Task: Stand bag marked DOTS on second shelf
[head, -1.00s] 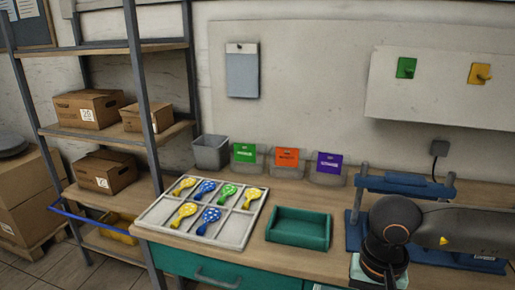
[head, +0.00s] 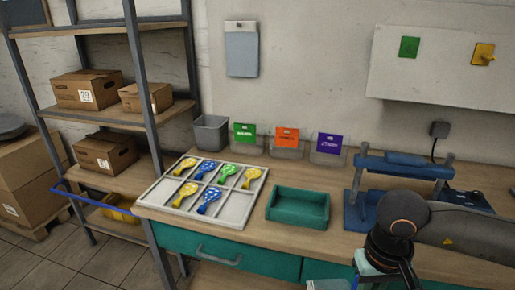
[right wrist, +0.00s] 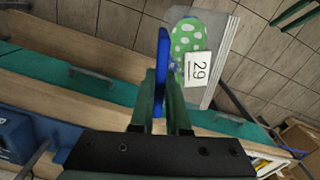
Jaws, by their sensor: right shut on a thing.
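My right gripper (right wrist: 164,105) is shut on the bag at that blue edge; the bag hangs out over the floor and drawer fronts. No word DOTS is readable. In the head view my right arm shows at the lower right, and the bag cannot be made out. The shelf rack (head: 141,75) stands at the left, with cartons on two boards. My left gripper is out of view.
Cartons sit on the upper-middle board (head: 104,146) and the one below. A blue bar (head: 85,197) crosses the rack's front.

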